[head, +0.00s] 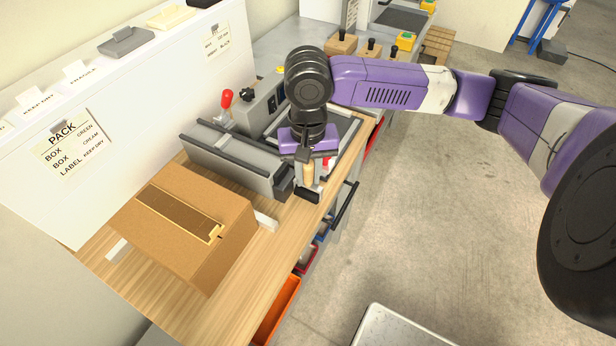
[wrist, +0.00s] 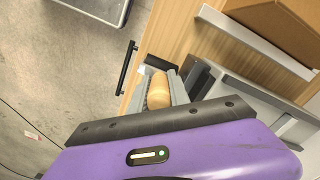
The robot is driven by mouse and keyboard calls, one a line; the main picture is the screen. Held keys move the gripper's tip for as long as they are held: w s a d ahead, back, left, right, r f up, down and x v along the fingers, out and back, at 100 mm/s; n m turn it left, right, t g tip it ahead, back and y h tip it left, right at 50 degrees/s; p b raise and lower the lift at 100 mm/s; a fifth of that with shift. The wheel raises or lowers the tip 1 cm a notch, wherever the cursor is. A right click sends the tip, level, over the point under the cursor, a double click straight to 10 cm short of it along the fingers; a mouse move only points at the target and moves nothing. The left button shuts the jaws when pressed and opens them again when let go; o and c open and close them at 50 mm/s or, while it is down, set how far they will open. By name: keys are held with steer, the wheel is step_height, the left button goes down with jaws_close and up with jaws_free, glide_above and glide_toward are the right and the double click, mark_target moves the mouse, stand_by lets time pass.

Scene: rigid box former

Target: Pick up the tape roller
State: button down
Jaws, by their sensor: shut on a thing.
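The tape roller (wrist: 158,92) shows in the wrist view as a tan, wooden-looking rounded handle between my fingers. In the head view a small tan part of it (head: 308,172) shows below my purple wrist. My gripper (head: 306,188) is shut on it, pointing down at the front edge of the wooden bench, right of the grey metal former. In the wrist view my gripper (wrist: 164,82) has its fingers on both sides of the handle. The rest of the roller is hidden by the fingers, and I cannot tell whether it touches the bench.
The grey metal former (head: 232,158) lies close left of my gripper. A machine with a red knob (head: 227,98) stands behind. Floor at right is open.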

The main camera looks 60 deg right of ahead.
step_height(320, 180, up, 20)
steer(key=p, duration=0.3)
steer(key=shift+f, duration=0.1)
stand_by(0.7)
